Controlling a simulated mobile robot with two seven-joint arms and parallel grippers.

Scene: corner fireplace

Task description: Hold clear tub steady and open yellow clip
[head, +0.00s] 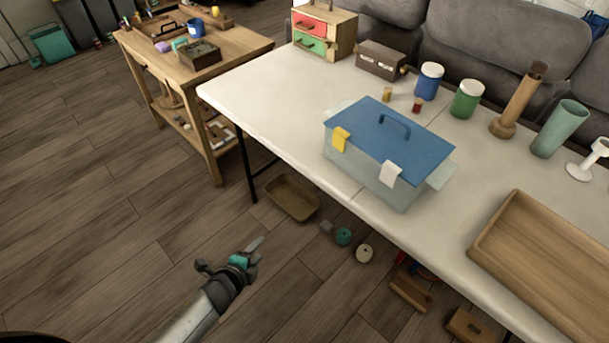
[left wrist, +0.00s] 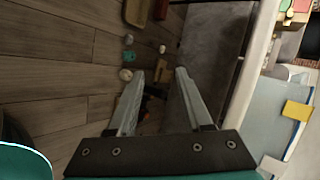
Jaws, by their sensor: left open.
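The clear tub (head: 372,178) stands on the white table with a blue lid (head: 385,137) on it. The lid has a dark blue handle. The yellow clip (head: 340,139) sits on the tub's front side near the left, and a white clip (head: 390,173) sits further right. In the left wrist view the tub (left wrist: 264,112) and the yellow clip (left wrist: 297,110) show at the right edge. My left gripper (head: 256,250) is over the floor in front of the table, apart from the tub. Its two fingers (left wrist: 156,85) are spread and empty. My right gripper is not in view.
The white table (head: 270,98) has free room left of the tub. Blue (head: 428,82) and green (head: 467,100) jars, small yellow and red pieces and a dark box (head: 381,60) stand behind it. A wooden tray (head: 480,250) lies to the right. Several items lie on the floor below.

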